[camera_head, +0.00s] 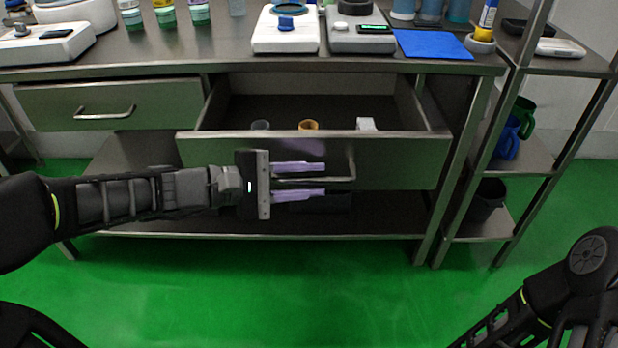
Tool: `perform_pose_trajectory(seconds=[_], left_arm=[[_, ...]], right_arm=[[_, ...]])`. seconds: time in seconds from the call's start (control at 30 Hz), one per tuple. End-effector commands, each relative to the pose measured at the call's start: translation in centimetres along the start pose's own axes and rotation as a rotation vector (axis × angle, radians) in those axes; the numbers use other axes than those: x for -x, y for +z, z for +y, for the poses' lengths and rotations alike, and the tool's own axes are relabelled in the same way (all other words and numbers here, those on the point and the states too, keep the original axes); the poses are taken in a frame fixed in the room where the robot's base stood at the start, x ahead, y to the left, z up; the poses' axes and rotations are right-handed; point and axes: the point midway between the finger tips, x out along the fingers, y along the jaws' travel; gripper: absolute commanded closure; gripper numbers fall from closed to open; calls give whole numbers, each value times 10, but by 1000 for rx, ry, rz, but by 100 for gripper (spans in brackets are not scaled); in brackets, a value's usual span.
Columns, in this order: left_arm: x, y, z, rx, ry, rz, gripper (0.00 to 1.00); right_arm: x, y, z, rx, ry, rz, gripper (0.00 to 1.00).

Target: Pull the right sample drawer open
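The right sample drawer (400,160) is pulled out from under the steel bench, and its inside shows from above. Its bar handle (340,180) is on the front panel. My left gripper (298,181) comes in from the left in front of this panel. Its two pale purple fingers are apart, one above and one below the handle bar, with visible gaps to it. The left sample drawer (110,106) is shut. My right arm shows at the lower right; its gripper is out of view.
In the open drawer are an orange cup (308,125), a grey round item (261,125) and a white item (365,124). Scales, jars and a blue mat (432,44) are on the bench top (225,48). A shelf rack (530,155) stands at right. The green floor in front is clear.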

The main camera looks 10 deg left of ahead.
Motion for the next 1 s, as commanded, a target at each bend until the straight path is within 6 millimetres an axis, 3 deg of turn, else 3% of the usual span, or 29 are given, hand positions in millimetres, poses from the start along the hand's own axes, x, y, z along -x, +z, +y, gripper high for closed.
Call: perform_pose_trajectory(seconds=[0.37,0.8,1.0], left_arm=[[4,0,1,0,1,1,66],[66,0,2,0,2,3,66],[78,0,0,0,0,1,66]], right_arm=[[1,0,-1,0,0,-1,64],[16,4,-9,7,-5,-11,64],[17,5,-11,8,-6,-14,64]])
